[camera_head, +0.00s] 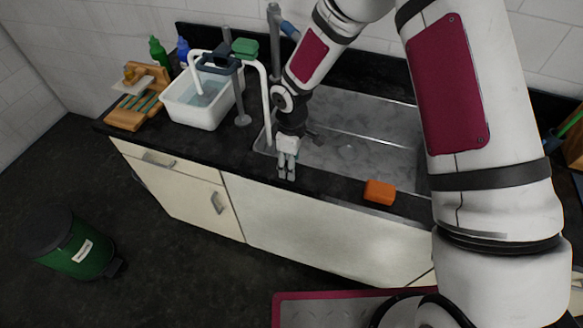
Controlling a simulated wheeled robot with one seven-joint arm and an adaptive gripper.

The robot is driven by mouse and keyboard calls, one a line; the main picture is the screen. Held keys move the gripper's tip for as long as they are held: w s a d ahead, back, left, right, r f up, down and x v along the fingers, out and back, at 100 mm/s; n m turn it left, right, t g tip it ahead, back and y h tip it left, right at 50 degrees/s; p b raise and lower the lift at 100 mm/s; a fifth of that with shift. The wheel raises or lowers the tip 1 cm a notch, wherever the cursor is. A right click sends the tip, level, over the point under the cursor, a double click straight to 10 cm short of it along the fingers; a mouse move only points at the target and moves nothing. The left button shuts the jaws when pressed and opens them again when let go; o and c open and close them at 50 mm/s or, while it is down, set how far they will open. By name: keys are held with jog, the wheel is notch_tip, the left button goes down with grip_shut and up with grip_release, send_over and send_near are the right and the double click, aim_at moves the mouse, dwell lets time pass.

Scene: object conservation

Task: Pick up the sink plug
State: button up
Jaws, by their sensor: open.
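I cannot make out the sink plug; it may be hidden by my gripper or too small to tell. My gripper (287,174) is open and points down over the front edge of the black counter, at the left front corner of the sink. I see nothing between its fingers. The grey metal sink (370,150) lies behind and to the right of my gripper, and my arm hides part of it.
A white tub (197,112) holding water stands left of the sink. A grey post with a round foot (243,120) and a white curved pipe (265,105) stand close to my arm. An orange sponge (380,191) lies on the front counter. A green bin (75,245) stands on the floor.

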jog(key=shift+c, duration=0.5)
jog(key=c, duration=1.1)
jog(key=shift+c, duration=0.2)
jog(key=shift+r, duration=0.15)
